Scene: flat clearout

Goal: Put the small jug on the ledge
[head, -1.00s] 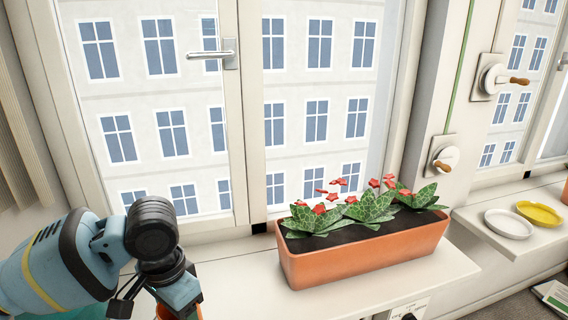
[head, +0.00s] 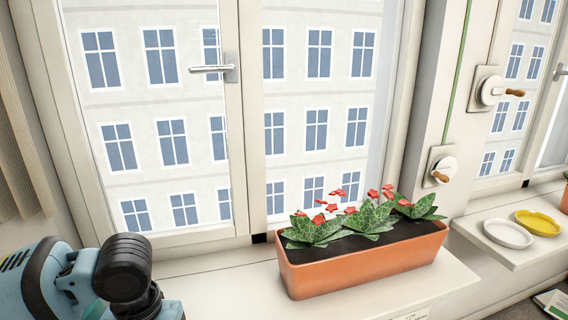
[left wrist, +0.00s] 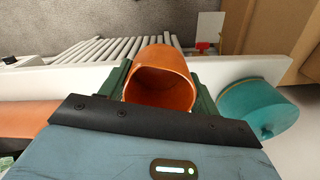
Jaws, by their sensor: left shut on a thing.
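In the left wrist view my left gripper (left wrist: 160,78) is shut on a small orange jug (left wrist: 165,70), with a green finger on each side of it. The jug's open mouth faces the camera; no handle shows. The white ledge (left wrist: 220,70) runs across the wrist view behind the jug; whether they touch I cannot tell. In the head view the ledge (head: 235,290) lies under the window. My left arm enters there at the lower left; its gripper and the jug are out of frame. My right gripper is in neither view.
An orange planter (head: 365,262) with red flowers stands on the ledge; its end (left wrist: 25,117) shows in the wrist view. A teal pot (left wrist: 258,108) is close right of the gripper. White (head: 508,233) and yellow (head: 540,220) dishes sit on the right-hand sill. A white radiator (left wrist: 85,52) is below.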

